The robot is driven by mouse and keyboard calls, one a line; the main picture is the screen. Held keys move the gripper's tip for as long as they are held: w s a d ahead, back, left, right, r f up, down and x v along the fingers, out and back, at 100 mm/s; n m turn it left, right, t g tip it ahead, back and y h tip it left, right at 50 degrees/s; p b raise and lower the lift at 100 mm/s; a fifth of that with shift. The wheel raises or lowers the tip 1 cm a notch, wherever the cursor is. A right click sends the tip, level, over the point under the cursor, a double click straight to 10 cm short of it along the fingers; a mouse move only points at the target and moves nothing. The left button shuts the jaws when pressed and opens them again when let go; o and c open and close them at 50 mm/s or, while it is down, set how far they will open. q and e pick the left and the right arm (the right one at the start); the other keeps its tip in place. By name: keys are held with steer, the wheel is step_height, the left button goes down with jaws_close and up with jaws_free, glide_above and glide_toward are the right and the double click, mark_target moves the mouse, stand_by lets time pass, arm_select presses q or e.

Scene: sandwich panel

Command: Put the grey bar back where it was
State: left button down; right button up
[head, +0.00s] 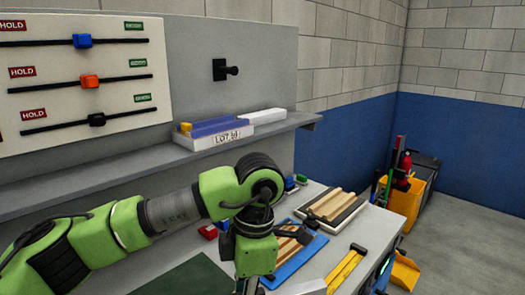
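A pale grey-white bar (263,116) lies on the grey wall shelf (200,146), at the right end of a blue block with a white lettered label (227,136). I cannot tell whether this is the task's grey bar. Another light grey piece (303,288) shows at the bottom edge, mostly cut off. My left arm comes in from the left, and its green wrist points down over the workbench. My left gripper (247,287) is mostly cut off below the wrist, and its fingertips and anything in them are hidden. My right gripper is not in view.
The bench holds a dark green mat (187,277), a blue tray (290,268) with wooden pieces, a dark-edged tray of wooden strips (357,214) and a yellow tool (346,270). A panel with three sliders (80,65) and a black knob (225,70) are above the shelf.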

arm_select(q)
steer(key=a+m, duration=0.2)
steer(key=m, duration=0.1)
steer(key=a+m, duration=0.3)
steer(key=s+a+f+m+t, duration=0.1)
steer(key=a+m, duration=0.1)
steer(key=m, duration=0.1)
steer(key=shift+a, duration=0.3)
steer(key=s+a+m, duration=0.1)
steer(key=a+m, duration=0.1)
steer(key=m, duration=0.1)
steer(key=s+a+m, duration=0.1)
steer(key=a+m, duration=0.1)
steer(key=m, duration=0.1)
steer(key=s+a+f+m+h, duration=0.1)
steer(key=a+m, duration=0.1)
steer(key=m, duration=0.2)
steer(key=shift+s+a+f+t, duration=0.1)
steer(key=shift+s+a+t, duration=0.2)
steer(key=shift+a+t, duration=0.1)
steer(key=shift+s+a+f+m, duration=0.15)
steer(key=shift+s+a+m, duration=0.35)
steer(key=shift+m, duration=0.6)
steer(key=shift+a, duration=0.1)
